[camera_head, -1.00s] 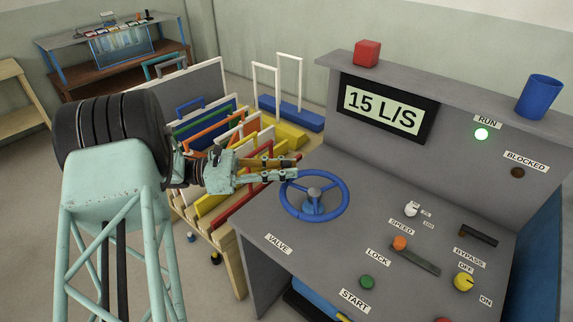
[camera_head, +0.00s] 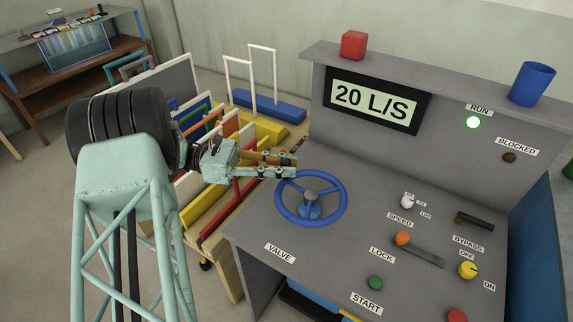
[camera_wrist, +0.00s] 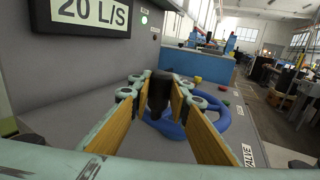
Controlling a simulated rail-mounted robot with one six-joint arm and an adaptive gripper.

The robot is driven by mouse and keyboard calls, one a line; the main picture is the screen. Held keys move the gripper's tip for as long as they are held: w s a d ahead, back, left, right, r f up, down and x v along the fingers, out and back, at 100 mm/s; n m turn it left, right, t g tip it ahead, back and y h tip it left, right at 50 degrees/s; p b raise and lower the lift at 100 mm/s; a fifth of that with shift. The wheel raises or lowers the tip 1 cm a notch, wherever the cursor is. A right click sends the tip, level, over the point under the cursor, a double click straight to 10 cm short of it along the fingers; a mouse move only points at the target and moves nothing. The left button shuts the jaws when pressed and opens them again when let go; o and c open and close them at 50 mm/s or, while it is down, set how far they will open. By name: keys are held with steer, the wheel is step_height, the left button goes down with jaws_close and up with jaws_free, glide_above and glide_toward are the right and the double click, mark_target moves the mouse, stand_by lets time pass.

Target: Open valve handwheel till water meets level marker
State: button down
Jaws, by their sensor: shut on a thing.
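The blue valve handwheel (camera_head: 342,208) stands on the grey console above the VALVE label (camera_head: 280,253). The display (camera_head: 375,106) reads 20 L/S. The glass flume (camera_head: 75,45) with bluish water stands on a bench at the far back left. The level marker is too small to make out.
The green RUN lamp (camera_head: 473,122) is lit and the BLOCKED lamp (camera_head: 509,157) is dark. A red block (camera_head: 354,45) and a blue cup (camera_head: 532,84) stand on the console's top ledge. A rack of coloured frames (camera_head: 205,215) is close left of the console.

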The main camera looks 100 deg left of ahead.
stand_by(0.4)
steer(key=c, duration=2.5)
jaws_free()
steer(key=shift+w, duration=0.1)
steer(key=shift+o, duration=0.2)
steer(key=shift+s, duration=0.2)
steer(key=s+d, duration=0.1)
steer(key=s, duration=1)
steer(key=shift+s+d, duration=0.25)
steer(key=shift+s, duration=0.05)
steer(key=shift+w, duration=0.1)
